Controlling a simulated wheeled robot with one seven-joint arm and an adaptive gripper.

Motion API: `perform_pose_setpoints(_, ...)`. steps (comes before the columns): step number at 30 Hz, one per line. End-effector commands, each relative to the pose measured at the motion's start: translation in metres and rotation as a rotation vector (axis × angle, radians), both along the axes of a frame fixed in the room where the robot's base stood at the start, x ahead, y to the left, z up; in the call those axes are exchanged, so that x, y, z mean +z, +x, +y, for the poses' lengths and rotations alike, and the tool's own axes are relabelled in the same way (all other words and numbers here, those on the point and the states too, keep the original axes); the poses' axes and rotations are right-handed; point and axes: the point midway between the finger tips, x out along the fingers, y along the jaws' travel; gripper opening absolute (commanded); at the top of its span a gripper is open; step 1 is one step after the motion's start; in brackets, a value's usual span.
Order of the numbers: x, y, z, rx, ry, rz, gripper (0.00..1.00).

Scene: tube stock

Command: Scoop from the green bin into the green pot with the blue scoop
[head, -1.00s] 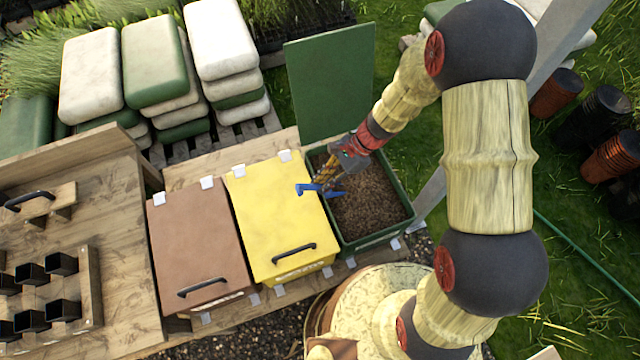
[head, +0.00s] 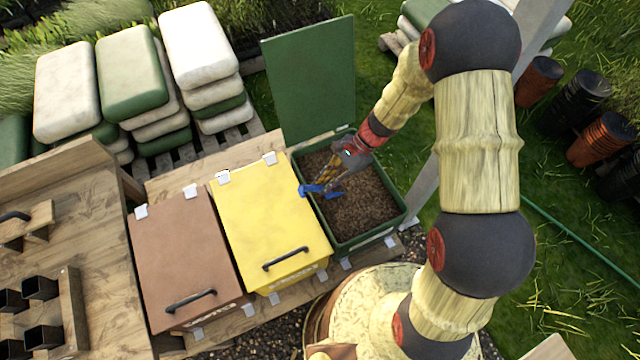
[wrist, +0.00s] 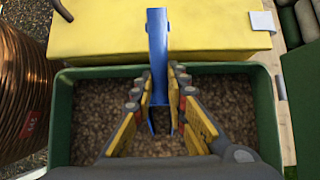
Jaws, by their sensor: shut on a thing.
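The green bin (head: 374,243) stands open, with its green lid (head: 310,85) raised behind it. It holds brown granular material (head: 365,205), which also fills the bin in the wrist view (wrist: 95,120). My gripper (head: 338,172) is over the bin's left part, shut on the blue scoop (head: 318,189). In the wrist view the scoop (wrist: 157,45) stands between the fingers (wrist: 160,85), its blue handle reaching toward the yellow bin. The scoop's lower end is partly hidden by the fingers, so I cannot tell whether it touches the material. I see no green pot.
A closed yellow bin (head: 265,215) adjoins on the left, then a closed brown bin (head: 185,250). Small black pots (head: 42,288) stand in a rack on the wooden bench at left. Stacked sacks (head: 195,45) lie behind. A grey post (head: 425,190) rises right of the green bin.

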Motion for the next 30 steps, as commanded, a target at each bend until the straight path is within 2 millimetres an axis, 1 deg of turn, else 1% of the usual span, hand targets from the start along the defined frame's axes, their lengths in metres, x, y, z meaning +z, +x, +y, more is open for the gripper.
perform_pose_setpoints(7, -0.012, 0.005, -0.011, -0.001, -0.009, -0.003, 0.0)
perform_pose_setpoints(25, -0.024, 0.017, -0.042, 0.001, -0.201, -0.084, 0.0)
perform_pose_setpoints(30, -0.021, 0.018, -0.044, 0.003, -0.253, -0.106, 0.0)
